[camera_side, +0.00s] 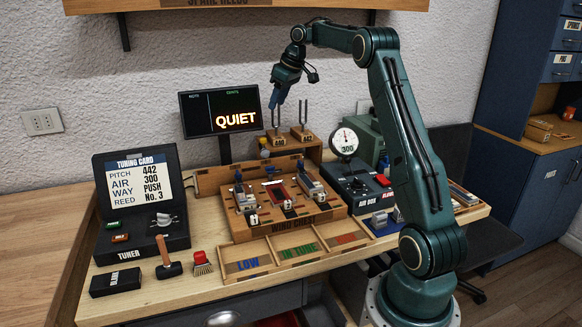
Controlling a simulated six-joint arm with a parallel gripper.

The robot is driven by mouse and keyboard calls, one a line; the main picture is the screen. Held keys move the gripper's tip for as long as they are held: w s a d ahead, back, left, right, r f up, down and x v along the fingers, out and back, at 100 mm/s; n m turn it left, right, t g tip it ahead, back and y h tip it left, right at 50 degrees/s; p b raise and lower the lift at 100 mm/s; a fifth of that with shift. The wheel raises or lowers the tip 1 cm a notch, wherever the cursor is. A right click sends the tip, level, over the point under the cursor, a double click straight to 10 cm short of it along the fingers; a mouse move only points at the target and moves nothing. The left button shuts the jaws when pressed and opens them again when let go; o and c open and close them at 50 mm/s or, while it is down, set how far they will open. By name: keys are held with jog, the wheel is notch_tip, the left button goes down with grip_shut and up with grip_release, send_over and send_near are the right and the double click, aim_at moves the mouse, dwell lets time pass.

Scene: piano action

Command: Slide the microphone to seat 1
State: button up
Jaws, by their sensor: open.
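The wooden wind chest (290,222) stands mid-bench with three slotted seats. Small number tags mark seat 1 (252,219) at left, seat 2 (288,205) in the middle and seat 3 (321,197) at right. A small yellow and grey piece (264,148) at the back of the chest, left of the tuning forks, may be the microphone; it is too small to be sure. It sits behind the middle of the chest, right of seat 1. My gripper (277,103) is open, points down and hangs above and behind the chest, near the fork tops. I see nothing between its fingers.
Two tuning forks (303,132) stand in wooden blocks under my gripper. A monitor (222,110) reading QUIET is at left. A tuner case (140,205), mallet (167,260) and brush (201,262) lie front left. An air box (362,188) with a gauge stands right. A sorting tray (240,265) lies in front.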

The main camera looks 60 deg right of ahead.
aim_at(263, 139)
jog(key=shift+f, duration=0.1)
jog(key=x, duration=1.3)
jog(key=shift+w+f, duration=0.15)
jog(key=shift+f, duration=0.1)
jog(key=shift+c, duration=0.2)
grip_shut()
